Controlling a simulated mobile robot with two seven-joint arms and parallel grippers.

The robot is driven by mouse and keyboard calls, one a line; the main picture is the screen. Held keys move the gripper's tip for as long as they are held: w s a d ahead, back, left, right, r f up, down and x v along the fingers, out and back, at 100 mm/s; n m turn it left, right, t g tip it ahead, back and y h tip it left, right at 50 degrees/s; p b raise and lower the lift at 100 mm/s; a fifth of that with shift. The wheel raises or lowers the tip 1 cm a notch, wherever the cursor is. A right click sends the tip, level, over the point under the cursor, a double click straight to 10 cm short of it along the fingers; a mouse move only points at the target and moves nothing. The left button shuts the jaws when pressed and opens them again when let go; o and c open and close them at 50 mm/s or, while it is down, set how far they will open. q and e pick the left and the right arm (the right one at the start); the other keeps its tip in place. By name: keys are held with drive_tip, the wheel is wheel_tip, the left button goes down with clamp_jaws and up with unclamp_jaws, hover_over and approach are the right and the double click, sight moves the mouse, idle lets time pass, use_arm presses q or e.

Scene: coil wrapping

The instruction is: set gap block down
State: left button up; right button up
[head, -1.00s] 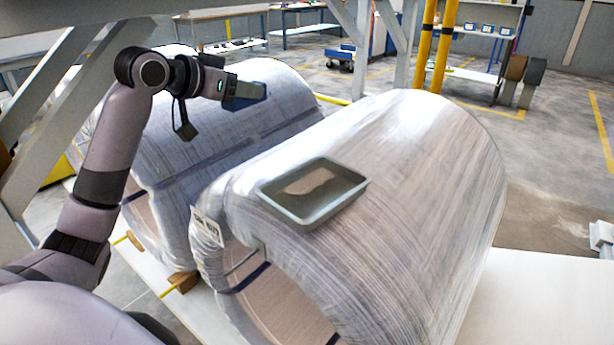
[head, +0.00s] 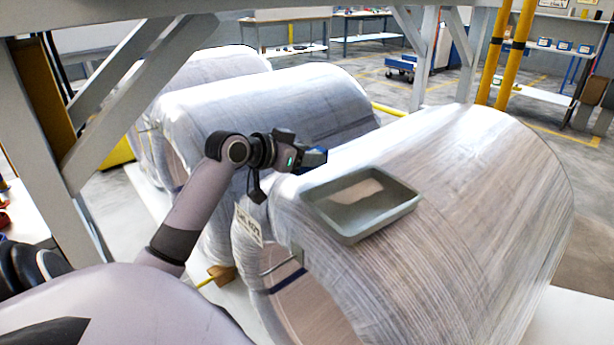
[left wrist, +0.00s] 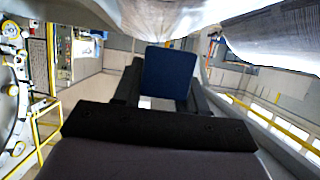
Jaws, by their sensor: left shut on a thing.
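The gap block, a small dark blue block (head: 316,157), is in my left gripper (head: 308,158). In the left wrist view the blue block (left wrist: 170,72) sits between the two dark fingers, which are shut on it. In the head view my left gripper is near the upper left of the front wrapped coil (head: 480,190), just behind and left of the grey tray (head: 350,236). The second wrapped coil (head: 270,110) lies behind the gripper. I cannot tell whether the block touches either coil. My right gripper is not in view.
The shallow open tray rests on top of the front coil, with a pale brownish patch inside. A third coil (head: 205,72) lies farther back. A grey steel frame (head: 140,90) stands at the left, and yellow posts (head: 507,55) stand behind the coils.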

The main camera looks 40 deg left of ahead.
sight(307, 187)
use_arm(q)
drive_tip(key=shift+f, duration=2.45)
drive_tip(key=shift+f, duration=0.1)
drive_tip(key=o, duration=1.1)
